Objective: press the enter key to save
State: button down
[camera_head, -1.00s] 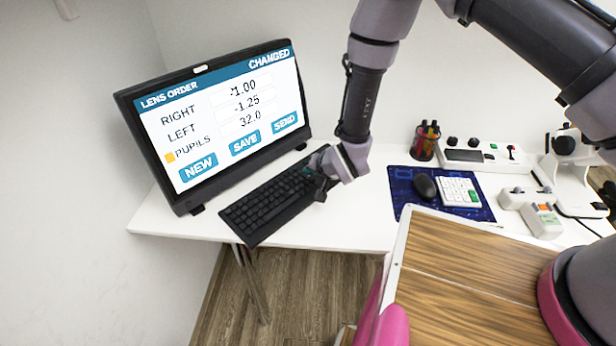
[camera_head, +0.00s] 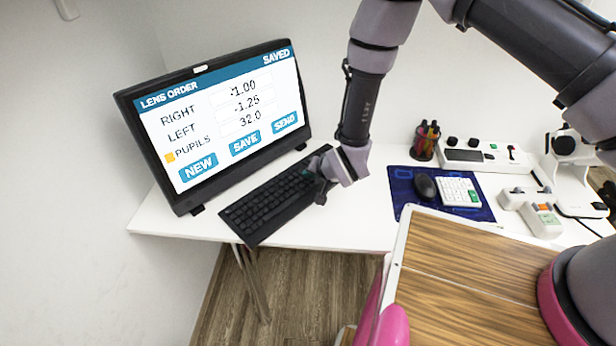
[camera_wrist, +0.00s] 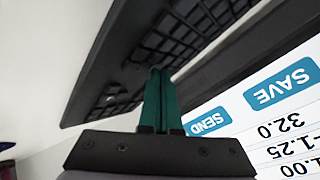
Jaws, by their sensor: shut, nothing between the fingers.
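The black keyboard (camera_head: 268,203) lies on the white desk in front of the monitor (camera_head: 222,120). The monitor shows a lens order page, with "SAVED" at its top right and NEW, SAVE and SEND buttons below. My gripper (camera_head: 322,192) is at the keyboard's right end, fingers pointing down. In the wrist view my green fingers (camera_wrist: 160,75) are shut together with nothing between them, their tips over the keyboard (camera_wrist: 165,45). The enter key cannot be made out; I cannot tell whether the tips touch a key.
A blue mat (camera_head: 402,190) holds a black mouse (camera_head: 425,186) and a white keypad (camera_head: 459,191). A pen cup (camera_head: 426,141) and a white control panel (camera_head: 478,154) stand behind. Bare desk lies between keyboard and mat.

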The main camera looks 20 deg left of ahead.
aim_at(309, 181)
dwell(0.3)
jog(key=shift+r, duration=0.9)
jog(key=shift+r, duration=2.5)
